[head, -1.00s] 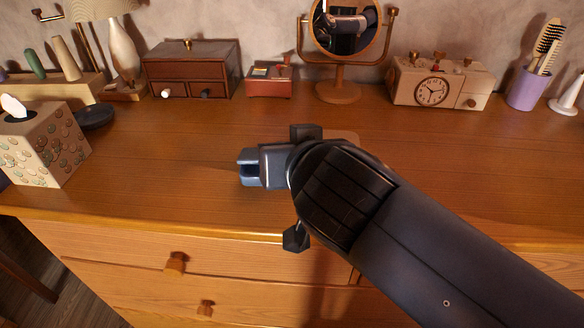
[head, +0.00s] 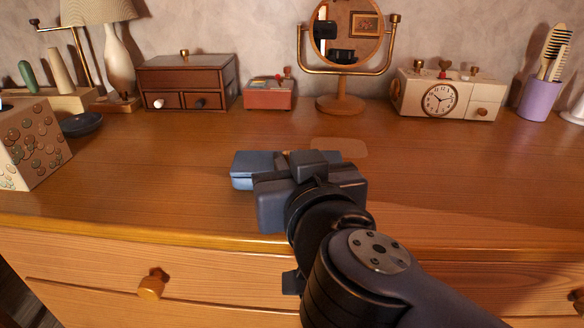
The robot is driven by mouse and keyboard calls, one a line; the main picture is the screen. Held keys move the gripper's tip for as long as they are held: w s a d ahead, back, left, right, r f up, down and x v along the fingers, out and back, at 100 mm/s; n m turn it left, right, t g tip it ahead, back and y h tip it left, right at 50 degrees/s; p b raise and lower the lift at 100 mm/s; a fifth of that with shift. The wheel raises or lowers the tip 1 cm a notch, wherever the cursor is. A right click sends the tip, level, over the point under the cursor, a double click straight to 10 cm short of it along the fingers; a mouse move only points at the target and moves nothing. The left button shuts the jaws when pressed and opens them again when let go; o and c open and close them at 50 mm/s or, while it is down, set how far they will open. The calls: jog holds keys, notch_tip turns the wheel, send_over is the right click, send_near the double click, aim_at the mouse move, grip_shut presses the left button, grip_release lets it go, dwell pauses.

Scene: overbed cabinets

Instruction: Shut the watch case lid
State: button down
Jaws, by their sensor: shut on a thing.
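The watch case (head: 254,163) is a small blue box on the dresser top, at the centre-left of the head view. Its upper half lies over its lower half with a thin seam along the front and left side. My gripper (head: 290,175) is at the right side of the case, its dark grey-blue body overlapping the case's right end. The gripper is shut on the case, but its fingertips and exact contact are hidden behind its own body.
A tissue box (head: 28,145) and a dark dish (head: 82,124) stand at left. A brown drawer chest (head: 187,83), small red box (head: 269,94), round mirror (head: 345,35), clock (head: 440,98) and purple cup (head: 540,97) line the back. The dresser top is clear on the right.

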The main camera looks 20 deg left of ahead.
jog(key=shift+f, duration=0.1)
dwell(0.5)
jog(key=c, duration=1.4)
grip_release()
jog(key=shift+o, duration=0.2)
jog(key=shift+s, duration=0.1)
jog(key=p+v, duration=0.1)
jog(key=v, duration=0.9)
jog(key=shift+s+d+f+p, duration=0.15)
jog(key=shift+s+d+p, duration=0.05)
jog(key=shift+s+p, duration=0.15)
jog(key=shift+w, duration=0.1)
jog(key=shift+r+b+x, duration=0.2)
jog(key=shift+b+x, duration=0.75)
jog(key=shift+x, duration=4.45)
